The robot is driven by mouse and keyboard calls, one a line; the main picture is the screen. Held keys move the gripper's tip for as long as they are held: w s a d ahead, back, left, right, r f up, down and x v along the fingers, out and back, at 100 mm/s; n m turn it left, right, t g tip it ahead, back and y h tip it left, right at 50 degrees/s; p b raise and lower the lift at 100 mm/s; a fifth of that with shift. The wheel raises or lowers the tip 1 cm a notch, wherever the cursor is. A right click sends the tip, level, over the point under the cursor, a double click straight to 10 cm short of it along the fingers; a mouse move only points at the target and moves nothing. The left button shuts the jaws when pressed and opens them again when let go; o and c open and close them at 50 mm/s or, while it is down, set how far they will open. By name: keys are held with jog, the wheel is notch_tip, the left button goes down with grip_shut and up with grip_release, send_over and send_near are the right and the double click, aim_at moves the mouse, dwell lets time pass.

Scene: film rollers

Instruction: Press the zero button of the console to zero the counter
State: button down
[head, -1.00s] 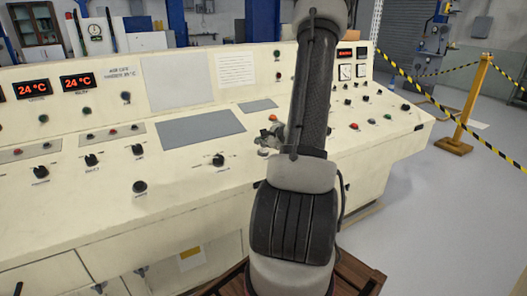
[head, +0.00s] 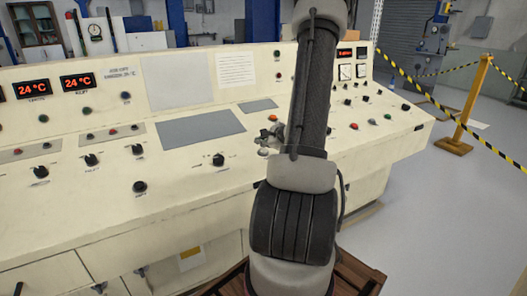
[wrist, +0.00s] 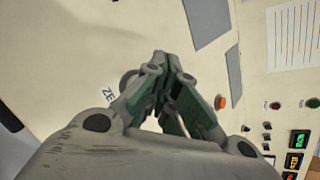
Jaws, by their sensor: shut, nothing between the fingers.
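The cream console (head: 200,185) fills the left and middle of the head view. My gripper (head: 268,139) is low over its sloping top, beside my arm. In the wrist view my gripper (wrist: 163,62) has its fingertips together, with nothing seen between them. A grey round button (wrist: 127,78) shows just left of the fingertips, partly hidden by a finger. The printed letters "ZE" (wrist: 108,92) lie beside it; the rest of the word is hidden. I cannot tell whether the fingers touch the button.
An orange button (head: 272,118) sits just behind my gripper, and also shows in the wrist view (wrist: 222,101). Black knobs (head: 218,160) stand to the left. A yellow post (head: 470,100) with striped tape stands right of the console.

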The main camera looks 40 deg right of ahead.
jog(key=shift+f, duration=0.15)
jog(key=shift+f, duration=0.25)
jog(key=shift+w+f, duration=0.15)
jog(key=shift+f, duration=0.3)
dwell(0.6)
jog(key=shift+r, duration=0.1)
jog(key=shift+s+r, duration=0.2)
jog(key=shift+r, duration=0.55)
jog(key=shift+r, duration=0.1)
jog(key=shift+s+a+r, duration=0.1)
jog(key=shift+s+r, duration=0.1)
jog(key=shift+r, duration=0.6)
jog(key=shift+s+d+r, duration=0.1)
jog(key=shift+s+r, duration=0.05)
jog(key=shift+r, duration=0.6)
jog(key=shift+s+a+r, duration=0.1)
jog(key=shift+s+r, duration=0.1)
jog(key=shift+r, duration=0.6)
